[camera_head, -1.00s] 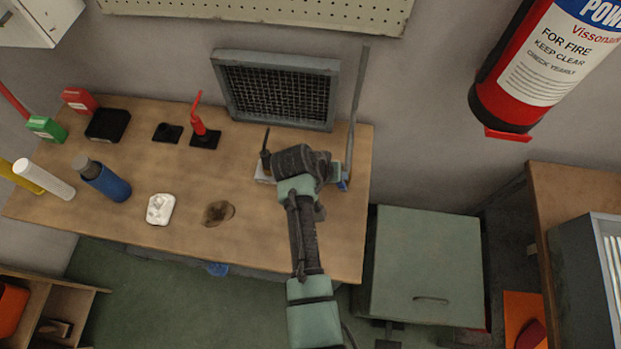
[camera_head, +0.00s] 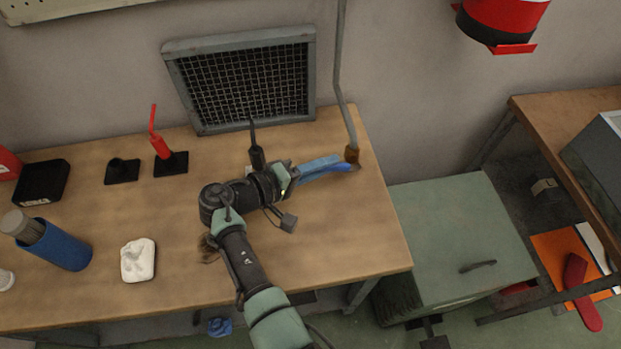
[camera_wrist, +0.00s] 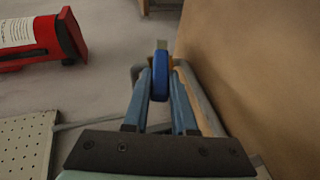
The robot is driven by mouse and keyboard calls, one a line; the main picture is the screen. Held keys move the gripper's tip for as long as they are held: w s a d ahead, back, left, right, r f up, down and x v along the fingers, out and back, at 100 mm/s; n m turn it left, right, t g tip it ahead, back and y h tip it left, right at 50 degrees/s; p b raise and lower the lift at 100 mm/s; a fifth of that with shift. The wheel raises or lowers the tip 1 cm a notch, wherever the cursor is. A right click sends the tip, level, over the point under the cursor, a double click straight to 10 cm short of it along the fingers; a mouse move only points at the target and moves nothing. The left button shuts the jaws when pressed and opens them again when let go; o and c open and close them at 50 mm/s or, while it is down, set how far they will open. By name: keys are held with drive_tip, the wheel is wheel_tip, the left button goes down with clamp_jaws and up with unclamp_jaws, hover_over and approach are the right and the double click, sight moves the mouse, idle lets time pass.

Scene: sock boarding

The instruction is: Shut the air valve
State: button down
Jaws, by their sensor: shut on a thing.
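The air valve has a brown body (camera_head: 352,154) at the foot of a grey pipe (camera_head: 341,75), at the table's right back corner. Its blue handle (camera_head: 341,167) points left from the body. My gripper (camera_head: 330,164) reaches in from the left with its blue fingers at the handle. In the wrist view the blue handle (camera_wrist: 160,86) sits between the two fingers of my gripper (camera_wrist: 159,76), which is shut on it. The fingers partly hide the handle and the valve in the head view.
A wooden table (camera_head: 340,250) carries a black post (camera_head: 256,145), a red-topped tool (camera_head: 160,145), a blue bottle (camera_head: 60,248) and a white lump (camera_head: 138,260). A mesh grille (camera_head: 245,85) leans at the back wall. A green cabinet (camera_head: 445,240) stands at right.

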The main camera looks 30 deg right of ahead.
drive_tip(key=f+h+b, duration=0.1)
drive_tip(key=b, duration=0.1)
drive_tip(key=f+h+b, duration=0.1)
drive_tip(key=b, duration=0.1)
drive_tip(key=shift+w+a+n, duration=0.1)
drive_tip(key=shift+a+n, duration=0.1)
drive_tip(key=shift+n, duration=0.2)
drive_tip(key=shift+f+n+h+b, duration=0.25)
drive_tip(key=shift+h+b, duration=0.35)
drive_tip(key=shift+b, duration=0.45)
drive_tip(key=shift+r, duration=0.1)
drive_tip(key=c, duration=0.7)
unclamp_jaws()
drive_tip(key=shift+d, duration=0.1)
drive_tip(key=a, duration=0.4)
drive_tip(key=a+b, duration=0.1)
drive_tip(key=a, duration=0.3)
drive_tip(key=s+a, duration=0.1)
drive_tip(key=a, duration=0.4)
drive_tip(key=shift+s+b, duration=0.1)
drive_tip(key=shift+b, duration=0.2)
